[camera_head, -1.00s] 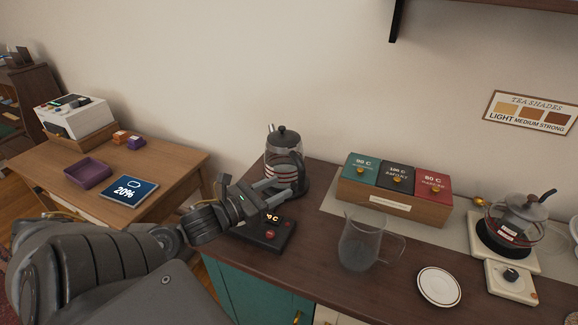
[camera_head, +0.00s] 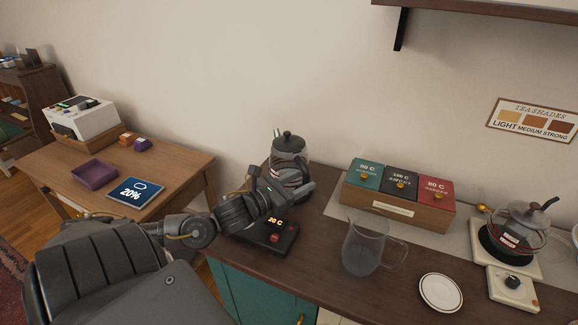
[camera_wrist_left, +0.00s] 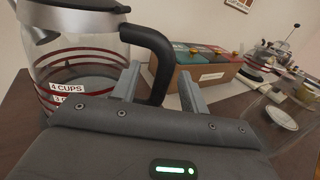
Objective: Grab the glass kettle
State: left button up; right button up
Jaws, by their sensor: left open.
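The glass kettle (camera_head: 289,152) has a dark lid, red stripes and a black handle. It stands upright at the back left of the brown counter. In the left wrist view, the kettle (camera_wrist_left: 80,62) fills the upper left, with a "4 CUPS" label and its black handle between my finger pads. My left gripper (camera_head: 290,188) is at the kettle's near side and partly hides its lower part. Its fingers (camera_wrist_left: 160,88) are open, one on each side of the handle; whether they touch it is unclear. My right gripper is not in view.
A black control panel (camera_head: 270,238) with a lit display lies below my left gripper. A wooden box (camera_head: 385,208) with three coloured lids is right of the kettle. An empty glass pitcher (camera_head: 362,252), a white saucer (camera_head: 440,292) and a glass teapot (camera_head: 520,228) stand farther right.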

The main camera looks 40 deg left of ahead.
pick_arm(q)
jog(key=w, duration=0.2)
jog(key=w+p, duration=0.1)
jog(key=w, duration=0.1)
jog(key=shift+d+r, duration=0.2)
jog(key=shift+d, duration=0.15)
jog(key=shift+s, duration=0.1)
grip_shut()
dwell(0.9)
jog(key=shift+a+r, duration=0.1)
